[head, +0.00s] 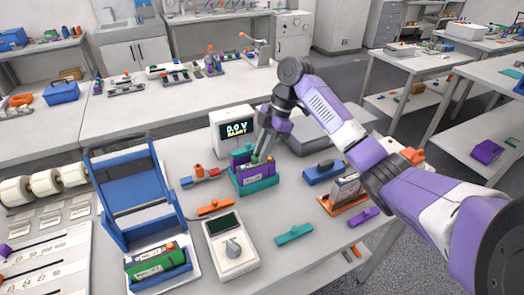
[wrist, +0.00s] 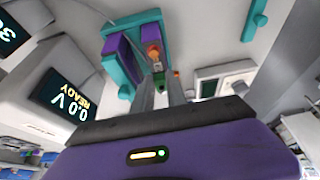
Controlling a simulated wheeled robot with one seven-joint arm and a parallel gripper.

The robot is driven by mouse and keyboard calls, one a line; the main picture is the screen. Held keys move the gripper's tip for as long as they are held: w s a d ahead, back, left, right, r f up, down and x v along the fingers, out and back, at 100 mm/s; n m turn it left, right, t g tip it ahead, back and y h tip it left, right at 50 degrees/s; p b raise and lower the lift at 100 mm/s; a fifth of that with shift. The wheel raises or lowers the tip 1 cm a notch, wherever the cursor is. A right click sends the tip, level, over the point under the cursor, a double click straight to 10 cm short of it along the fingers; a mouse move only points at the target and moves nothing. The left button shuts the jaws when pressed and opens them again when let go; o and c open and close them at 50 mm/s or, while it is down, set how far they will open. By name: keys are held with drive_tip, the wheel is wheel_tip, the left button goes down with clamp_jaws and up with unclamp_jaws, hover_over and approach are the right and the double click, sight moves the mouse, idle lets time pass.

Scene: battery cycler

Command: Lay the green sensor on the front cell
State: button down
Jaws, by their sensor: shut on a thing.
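My gripper (head: 261,156) points down over the teal holder (head: 260,187) beside the meter. It is shut on a small green piece, which I take as the green sensor (wrist: 158,83), at the fingertips in the wrist view. The fingers hide most of it. A purple cell (head: 262,174) stands in the front of the holder; the holder (wrist: 113,67) and an orange and a red terminal near the fingertips also show in the wrist view. Whether the sensor touches the cell, I cannot tell.
A meter (head: 233,130) reading 0.0 V READY stands behind the holder. A blue stand (head: 120,190) with a green cell (head: 156,262) is at left. A handheld meter (head: 231,247), a teal bar (head: 294,234) and an orange tray (head: 345,206) lie nearby.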

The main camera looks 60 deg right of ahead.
drive_tip(key=shift+f, duration=0.6)
idle(0.7)
drive_tip(key=c, duration=1.3)
unclamp_jaws()
drive_tip(key=shift+o, duration=0.2)
drive_tip(key=shift+b, duration=0.3)
drive_tip(key=shift+v, duration=3.95)
